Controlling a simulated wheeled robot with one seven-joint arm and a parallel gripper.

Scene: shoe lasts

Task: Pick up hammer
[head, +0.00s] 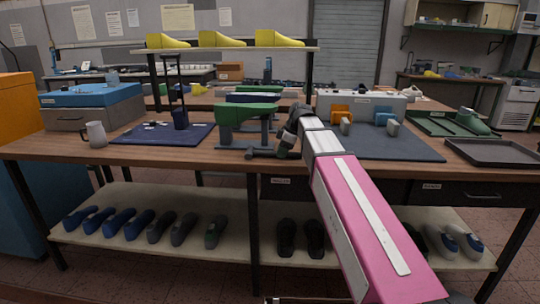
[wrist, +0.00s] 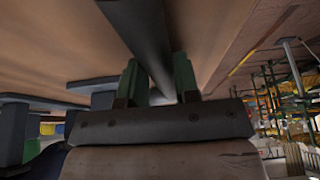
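The hammer (head: 232,148) lies on the wooden workbench in front of the green shoe last, seen as a thin dark bar in the head view. In the wrist view a dark round bar, which looks like its handle (wrist: 140,32), runs from the top edge down between my two green fingers. My gripper (head: 280,152) is low at the bench top, at the right end of the hammer. In the wrist view my gripper (wrist: 157,75) has one finger on each side of the bar. I cannot tell whether the fingers press on it. My wrist hides part of the hammer in the head view.
The green shoe last (head: 247,112) on its stand is just behind the hammer. A blue mat (head: 150,140) and a grey mug (head: 96,134) lie to the left. A dark mat (head: 400,150) and a black tray (head: 492,153) lie to the right. The bench front edge is close.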

